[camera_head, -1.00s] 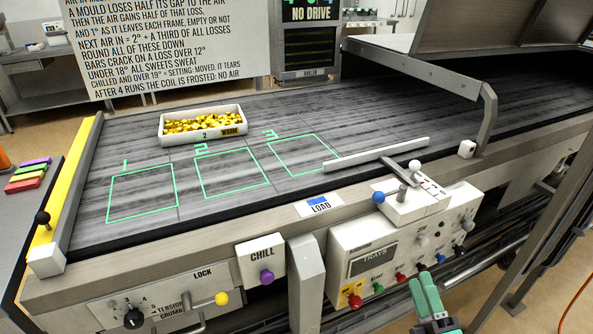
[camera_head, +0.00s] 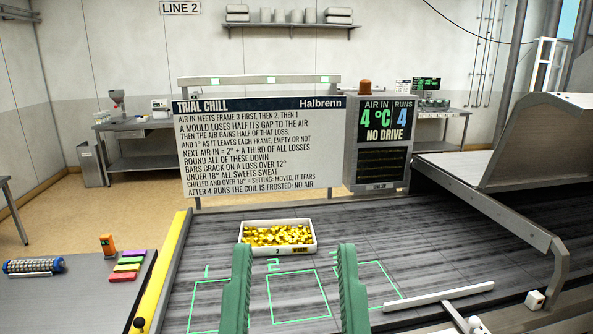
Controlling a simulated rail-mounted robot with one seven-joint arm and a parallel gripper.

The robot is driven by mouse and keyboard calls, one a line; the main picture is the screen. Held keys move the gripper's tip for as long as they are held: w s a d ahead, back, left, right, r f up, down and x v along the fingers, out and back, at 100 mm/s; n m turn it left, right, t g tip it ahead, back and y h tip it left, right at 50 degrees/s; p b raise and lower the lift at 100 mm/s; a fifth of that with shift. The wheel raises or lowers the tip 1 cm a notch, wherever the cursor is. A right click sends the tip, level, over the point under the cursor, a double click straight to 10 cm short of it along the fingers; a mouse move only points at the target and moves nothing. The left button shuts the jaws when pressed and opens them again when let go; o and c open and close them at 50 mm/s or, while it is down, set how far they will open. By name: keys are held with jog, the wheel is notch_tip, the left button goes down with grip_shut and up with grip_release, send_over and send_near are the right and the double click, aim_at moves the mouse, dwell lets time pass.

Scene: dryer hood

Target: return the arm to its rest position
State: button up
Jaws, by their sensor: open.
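My gripper (camera_head: 295,252) has two green fingers rising from the bottom edge in the head view. They are wide apart with nothing between them, so it is open and empty. The fingers overlap the view of the dark belt (camera_head: 400,220) and part of the green outlined frames; I cannot tell their height above it. The rest of my arm is out of view.
A white tray (camera_head: 277,252) of gold sweets sits on the belt behind the outlined frames. A notice board (camera_head: 262,145) and display (camera_head: 382,140) reading "NO DRIVE" stand behind. A hood (camera_head: 540,140) is at right, a white bar (camera_head: 438,297) before it.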

notch_tip(320, 180, up, 25)
jog(key=p, duration=2.1)
